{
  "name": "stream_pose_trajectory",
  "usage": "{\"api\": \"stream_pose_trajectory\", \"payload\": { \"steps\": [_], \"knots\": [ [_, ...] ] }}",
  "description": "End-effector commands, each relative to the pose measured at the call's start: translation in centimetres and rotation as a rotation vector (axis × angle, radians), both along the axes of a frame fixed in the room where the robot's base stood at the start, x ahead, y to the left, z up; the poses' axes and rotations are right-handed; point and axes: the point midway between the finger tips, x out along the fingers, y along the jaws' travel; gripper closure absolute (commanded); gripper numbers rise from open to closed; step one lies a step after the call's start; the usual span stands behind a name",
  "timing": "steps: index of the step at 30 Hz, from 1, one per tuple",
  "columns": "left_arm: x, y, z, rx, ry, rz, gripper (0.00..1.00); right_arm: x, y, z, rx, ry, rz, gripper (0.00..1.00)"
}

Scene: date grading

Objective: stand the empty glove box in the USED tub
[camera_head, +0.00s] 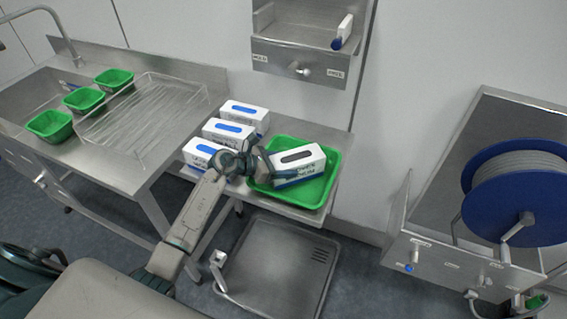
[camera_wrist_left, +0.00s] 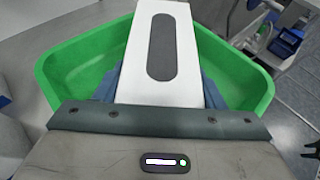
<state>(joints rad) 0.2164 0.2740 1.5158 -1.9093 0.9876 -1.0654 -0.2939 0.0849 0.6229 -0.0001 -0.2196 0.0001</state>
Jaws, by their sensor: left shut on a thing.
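My left gripper (camera_head: 272,168) is shut on a white glove box (camera_head: 298,157) with a dark, empty-looking slot on top. In the left wrist view the box (camera_wrist_left: 182,60) sits between the blue-grey fingers, slot facing the camera. The box is over or inside a green tub (camera_head: 326,190) on the steel table. The tub's walls (camera_wrist_left: 75,65) show on both sides of it in the wrist view. I cannot tell whether the box touches the tub floor. No USED label is readable on the tub. My right gripper is not in view.
Three white boxes with blue tops (camera_head: 243,112) stand left of the tub. Small green bowls (camera_head: 85,100) and a clear ribbed tray (camera_head: 148,108) are on the sink bench. A steel shelf (camera_head: 300,55) hangs behind. A blue reel (camera_head: 515,195) stands right.

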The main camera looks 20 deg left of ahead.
Motion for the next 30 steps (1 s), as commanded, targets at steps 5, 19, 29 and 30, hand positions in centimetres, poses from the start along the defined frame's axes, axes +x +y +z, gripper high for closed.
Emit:
{"api": "stream_pose_trajectory", "payload": {
  "steps": [5, 19, 29, 30],
  "knots": [
    [0.0, 0.0, -0.3, 0.0, 0.0, 0.0, 0.35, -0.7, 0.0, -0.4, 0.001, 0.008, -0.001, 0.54],
    [0.0, 0.0, 0.3, 0.001, -0.001, 0.0, 0.15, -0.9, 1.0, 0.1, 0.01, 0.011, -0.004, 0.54],
    [-3.7, 4.1, 1.8, 0.007, -0.002, 0.0, 0.15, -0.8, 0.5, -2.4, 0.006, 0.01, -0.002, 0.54],
    [-4.2, 4.6, 2.2, 0.008, -0.002, -0.002, 0.15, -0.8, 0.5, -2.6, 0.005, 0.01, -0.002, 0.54]
  ]
}}
